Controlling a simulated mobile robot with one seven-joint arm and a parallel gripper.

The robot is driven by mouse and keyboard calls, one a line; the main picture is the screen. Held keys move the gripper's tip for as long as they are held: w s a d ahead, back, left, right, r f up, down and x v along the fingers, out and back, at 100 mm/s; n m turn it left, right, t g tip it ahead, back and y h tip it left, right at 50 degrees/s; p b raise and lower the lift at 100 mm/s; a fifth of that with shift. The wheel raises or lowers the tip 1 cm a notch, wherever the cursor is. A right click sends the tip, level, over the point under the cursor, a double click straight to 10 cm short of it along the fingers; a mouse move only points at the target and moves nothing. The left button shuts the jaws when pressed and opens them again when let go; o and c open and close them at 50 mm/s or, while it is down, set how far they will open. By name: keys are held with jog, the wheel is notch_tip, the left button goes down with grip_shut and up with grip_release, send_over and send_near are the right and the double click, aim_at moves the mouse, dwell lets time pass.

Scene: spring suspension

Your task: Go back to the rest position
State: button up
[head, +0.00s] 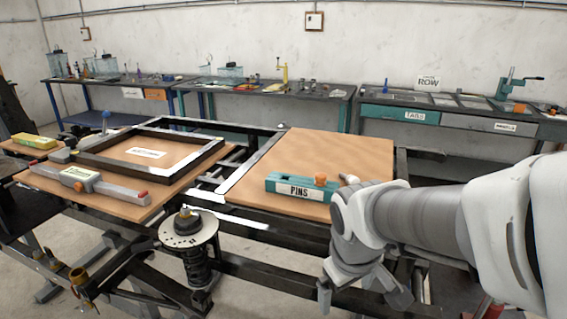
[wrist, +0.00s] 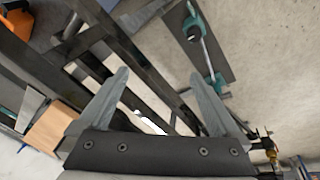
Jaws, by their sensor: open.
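My gripper (wrist: 160,92) shows in the wrist view with its two grey fingers spread wide apart and nothing between them. In the head view my gripper (head: 362,296) hangs low at the right, below the right wooden board (head: 335,150) and in front of the dark metal frame. The fingers point down. A spring suspension unit (head: 190,240) with a round light top plate stands upright at the frame's front, to the left of my gripper and apart from it.
A teal box labelled PINS (head: 290,188) sits on the right board, close to my arm. A grey tool (head: 85,183) lies on the left board (head: 128,208). A black rectangular frame (head: 207,150) rests there too. Benches (head: 270,92) line the back wall. Bare floor (head: 290,295) shows in front.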

jog(key=s+d+r+m+t+p, duration=0.1)
jog(key=s+r+m, duration=0.1)
jog(key=s+r, duration=0.2)
jog(key=s+d+r+m+t+p, duration=0.1)
jog(key=s+d+r+m+p, duration=0.1)
jog(key=r, duration=0.6)
jog(key=shift+s+m+t+y, duration=0.35)
jog(key=shift+s+m, duration=0.35)
jog(key=shift+s, duration=0.5)
dwell(0.4)
